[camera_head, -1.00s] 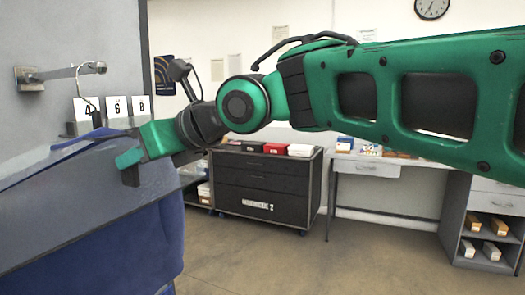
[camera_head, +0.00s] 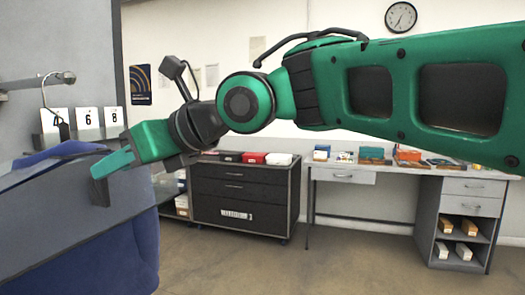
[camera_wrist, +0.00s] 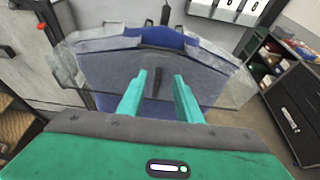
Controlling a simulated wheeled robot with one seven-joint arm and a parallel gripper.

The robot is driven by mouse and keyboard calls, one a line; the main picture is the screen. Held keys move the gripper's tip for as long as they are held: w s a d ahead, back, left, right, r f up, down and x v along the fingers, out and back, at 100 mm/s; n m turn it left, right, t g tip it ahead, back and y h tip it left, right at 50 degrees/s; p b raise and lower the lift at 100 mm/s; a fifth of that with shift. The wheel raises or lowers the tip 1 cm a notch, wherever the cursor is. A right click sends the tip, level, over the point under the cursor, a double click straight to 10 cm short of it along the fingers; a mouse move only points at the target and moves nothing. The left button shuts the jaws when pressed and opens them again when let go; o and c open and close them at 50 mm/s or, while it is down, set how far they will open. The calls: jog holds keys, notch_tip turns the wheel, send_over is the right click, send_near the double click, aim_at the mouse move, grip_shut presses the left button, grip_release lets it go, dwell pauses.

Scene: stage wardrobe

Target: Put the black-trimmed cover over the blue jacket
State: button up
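The blue jacket (camera_head: 115,255) hangs at the left of the head view. A grey, partly see-through cover (camera_head: 60,222) lies over its upper part. In the wrist view the cover (camera_wrist: 215,75) spreads across the shoulders, its clear edges reaching out on both sides, and blue jacket (camera_wrist: 160,38) shows near the neck. A dark strip (camera_wrist: 157,83) runs down the cover's middle. My gripper (camera_wrist: 160,78) is at the cover, its two green fingers apart on either side of that strip. The gripper also shows in the head view (camera_head: 108,178). Whether the fingers touch the cover is unclear.
A metal rail arm with a hook (camera_head: 62,78) projects from the grey panel at left. Number cards (camera_head: 88,120) stand behind the jacket. A black drawer cabinet (camera_head: 245,195) and a grey desk (camera_head: 440,178) stand at the back. The floor before them is clear.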

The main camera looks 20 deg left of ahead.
jog(key=v, duration=0.6)
jog(key=shift+w+d, duration=0.15)
jog(key=shift+r, duration=0.15)
